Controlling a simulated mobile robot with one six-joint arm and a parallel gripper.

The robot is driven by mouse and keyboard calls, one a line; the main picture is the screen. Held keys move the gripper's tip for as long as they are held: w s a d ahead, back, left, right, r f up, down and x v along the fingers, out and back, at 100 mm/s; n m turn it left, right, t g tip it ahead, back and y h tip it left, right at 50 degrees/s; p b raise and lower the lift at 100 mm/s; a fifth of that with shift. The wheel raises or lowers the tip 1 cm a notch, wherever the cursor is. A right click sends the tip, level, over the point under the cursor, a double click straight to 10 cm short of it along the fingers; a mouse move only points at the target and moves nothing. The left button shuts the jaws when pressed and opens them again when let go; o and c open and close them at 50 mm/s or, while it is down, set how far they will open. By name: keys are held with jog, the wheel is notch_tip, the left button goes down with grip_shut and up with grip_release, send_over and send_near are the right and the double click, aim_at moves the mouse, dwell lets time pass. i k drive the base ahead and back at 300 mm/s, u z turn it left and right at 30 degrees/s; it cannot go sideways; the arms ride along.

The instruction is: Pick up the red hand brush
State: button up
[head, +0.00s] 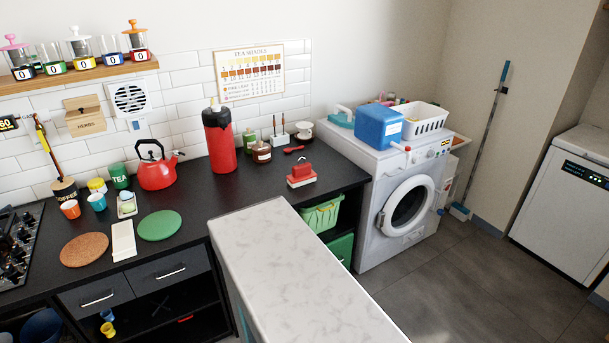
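The red hand brush (302,174) appears to be the red block-like thing with a raised grip and a pale lower layer. It stands on the dark worktop (258,184) near its right end, in the head view. It looks upright, with clear worktop around it. My gripper is not in view, so its state and its distance from the brush do not show.
A pale marble-topped counter (285,265) juts into the foreground, in front of the brush. Behind the brush are a red spoon (293,149) and a brown jar (261,152). A tall red flask (219,142) stands left, a washing machine (405,195) right. Grey floor lies open at right.

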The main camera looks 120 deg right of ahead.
aim_at(302, 174)
jog(key=z, duration=0.05)
jog(key=k, duration=2.75)
jog(key=z, duration=0.8)
jog(key=i, duration=0.95)
jog(key=u, duration=0.1)
